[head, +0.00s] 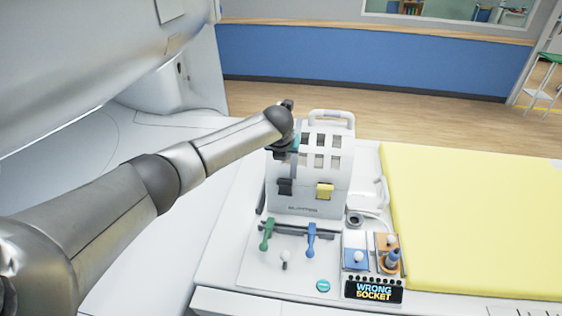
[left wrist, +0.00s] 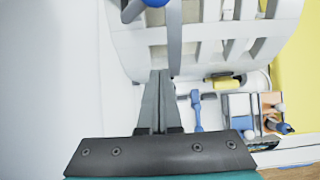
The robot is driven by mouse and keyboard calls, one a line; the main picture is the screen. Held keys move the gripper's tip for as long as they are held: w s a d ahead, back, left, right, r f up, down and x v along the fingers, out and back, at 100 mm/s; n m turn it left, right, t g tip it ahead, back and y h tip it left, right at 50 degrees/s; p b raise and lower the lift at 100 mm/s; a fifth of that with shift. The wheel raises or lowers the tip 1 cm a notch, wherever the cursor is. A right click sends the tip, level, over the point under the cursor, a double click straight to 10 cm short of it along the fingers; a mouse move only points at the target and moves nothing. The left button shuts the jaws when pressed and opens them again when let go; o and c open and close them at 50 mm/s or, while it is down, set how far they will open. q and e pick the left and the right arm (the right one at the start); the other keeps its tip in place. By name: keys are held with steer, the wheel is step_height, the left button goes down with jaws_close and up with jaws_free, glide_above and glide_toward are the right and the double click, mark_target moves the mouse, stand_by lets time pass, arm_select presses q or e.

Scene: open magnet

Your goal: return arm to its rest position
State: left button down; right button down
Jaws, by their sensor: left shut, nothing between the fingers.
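My left arm (head: 150,185) comes in from the left in the head view and reaches the upper left of a white slotted panel box (head: 308,190). My left gripper (head: 283,143) is at the box's left side, its fingers mostly hidden there. In the left wrist view the two fingers (left wrist: 159,100) are together and empty, in front of the box's slotted face (left wrist: 215,40). A blue knob on a grey lever (left wrist: 156,3) is close beyond the fingertips; I cannot tell whether they touch. My right gripper is not in view.
Below the box are a green lever (head: 267,234), a blue lever (head: 311,239) and a sign reading "WRONG SOCKET" (head: 374,291). A yellow pad (head: 470,220) lies to the right. Open floor is behind.

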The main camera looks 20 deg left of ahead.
arm_select(q)
steer(key=shift+d+r, duration=0.15)
steer(key=shift+d, duration=0.05)
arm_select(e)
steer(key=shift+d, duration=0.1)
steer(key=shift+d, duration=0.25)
